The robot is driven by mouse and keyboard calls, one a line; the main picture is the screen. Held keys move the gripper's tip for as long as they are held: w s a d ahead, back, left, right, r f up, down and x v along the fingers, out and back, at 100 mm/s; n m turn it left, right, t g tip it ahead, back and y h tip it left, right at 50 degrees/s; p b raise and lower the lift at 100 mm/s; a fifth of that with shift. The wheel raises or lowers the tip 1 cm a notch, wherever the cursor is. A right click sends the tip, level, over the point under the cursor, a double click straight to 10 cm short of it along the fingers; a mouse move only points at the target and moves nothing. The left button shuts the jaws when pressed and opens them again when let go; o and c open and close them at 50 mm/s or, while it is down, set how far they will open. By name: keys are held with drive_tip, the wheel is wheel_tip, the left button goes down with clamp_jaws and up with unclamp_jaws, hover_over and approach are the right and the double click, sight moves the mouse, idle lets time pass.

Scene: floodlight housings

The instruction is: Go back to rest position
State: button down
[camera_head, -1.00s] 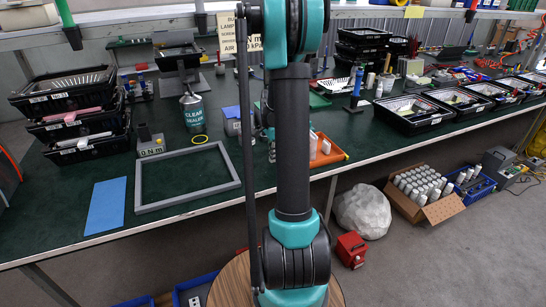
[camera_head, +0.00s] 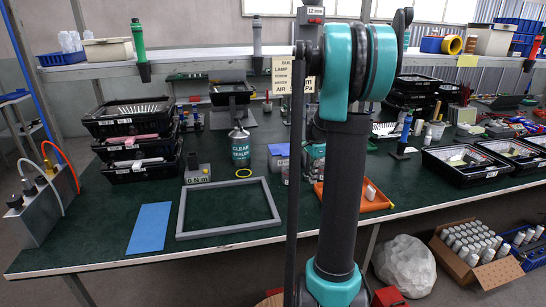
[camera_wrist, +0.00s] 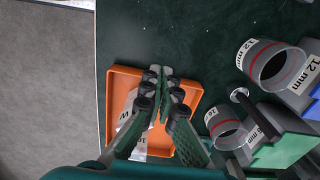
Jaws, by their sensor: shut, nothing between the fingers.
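My gripper (camera_wrist: 158,92) shows in the wrist view with its two fingers together and nothing between them. It is above the orange tray (camera_wrist: 115,95), apart from it as far as I can tell. White labelled pieces (camera_wrist: 132,122) lie in the tray, partly hidden by the fingers. In the head view my arm stands upright in front of the bench, and the gripper itself is hidden. The orange tray (camera_head: 378,205) shows there just right of my arm, with a pale piece (camera_head: 370,192) in it.
A grey frame (camera_head: 228,232) and a blue mat (camera_head: 150,228) lie on the green bench (camera_head: 100,240). Stacked black trays (camera_head: 135,150) stand at the left. In the wrist view, labelled grey cylinders (camera_wrist: 275,65) stand close right of the gripper. A box of bottles (camera_head: 470,255) is on the floor.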

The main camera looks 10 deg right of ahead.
drive_tip(key=s+a+f+n+t, duration=0.2)
drive_tip(key=s+a+f+n, duration=0.1)
drive_tip(key=s+a+n, duration=0.5)
drive_tip(key=s+a+f+n+t, duration=0.2)
drive_tip(key=s+a+f+n, duration=0.2)
drive_tip(key=s+a+n, duration=0.4)
drive_tip(key=s+n, duration=0.2)
drive_tip(key=s, duration=0.4)
drive_tip(key=shift+s+a+f, duration=0.2)
drive_tip(key=shift+a+f, duration=0.05)
drive_tip(key=shift+a, duration=0.1)
